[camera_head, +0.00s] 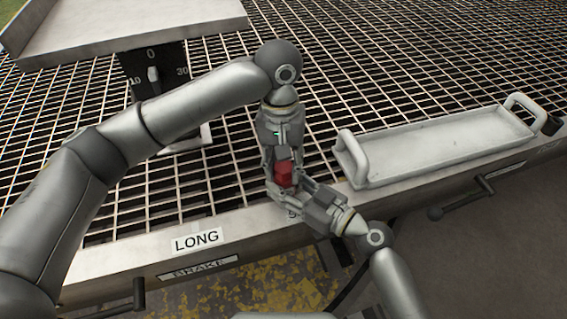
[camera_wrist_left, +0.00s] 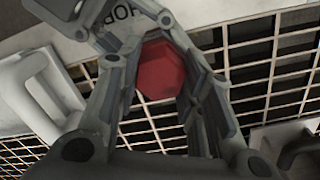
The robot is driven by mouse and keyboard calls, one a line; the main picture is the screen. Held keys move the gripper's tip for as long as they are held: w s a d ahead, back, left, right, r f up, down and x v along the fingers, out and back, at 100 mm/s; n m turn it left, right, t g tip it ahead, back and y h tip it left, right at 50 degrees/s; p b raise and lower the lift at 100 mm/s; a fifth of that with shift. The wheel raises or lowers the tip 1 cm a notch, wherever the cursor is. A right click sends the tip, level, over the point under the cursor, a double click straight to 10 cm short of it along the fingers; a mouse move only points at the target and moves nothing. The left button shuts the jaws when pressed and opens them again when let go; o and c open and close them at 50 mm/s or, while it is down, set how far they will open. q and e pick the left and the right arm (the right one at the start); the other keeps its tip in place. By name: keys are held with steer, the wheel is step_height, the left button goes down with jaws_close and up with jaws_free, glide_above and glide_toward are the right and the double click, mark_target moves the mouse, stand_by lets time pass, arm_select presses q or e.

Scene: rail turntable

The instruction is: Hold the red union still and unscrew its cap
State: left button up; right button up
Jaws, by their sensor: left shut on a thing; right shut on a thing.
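The red union (camera_head: 284,177) is between my two grippers, above the near edge of the grating. My left gripper (camera_head: 282,158) points down from above and is shut on it. In the left wrist view the union (camera_wrist_left: 164,68) shows as a red six-sided part between the left fingers (camera_wrist_left: 160,85). My right gripper (camera_head: 292,190) comes from the lower right and is shut on the union's lower side. Part of the right gripper shows at the top left of the wrist view. The fingers hide much of the union; I cannot tell cap from body.
A white tray with handles (camera_head: 435,146) lies right of the grippers on the bench edge. A dial stand (camera_head: 155,75) with a sloped plate (camera_head: 130,25) stands at the back left. A LONG label (camera_head: 197,241) marks the front rail. Brake levers stick out below. Bare grating (camera_head: 400,55) lies behind.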

arm_select(q)
steer(key=n, duration=0.6)
steer(key=shift+f, duration=0.1)
steer(key=o, duration=1.1)
steer(key=shift+o, duration=0.6)
steer(key=shift+r, duration=0.2)
steer(key=shift+w+r, duration=0.1)
steer(key=shift+r, duration=1.8)
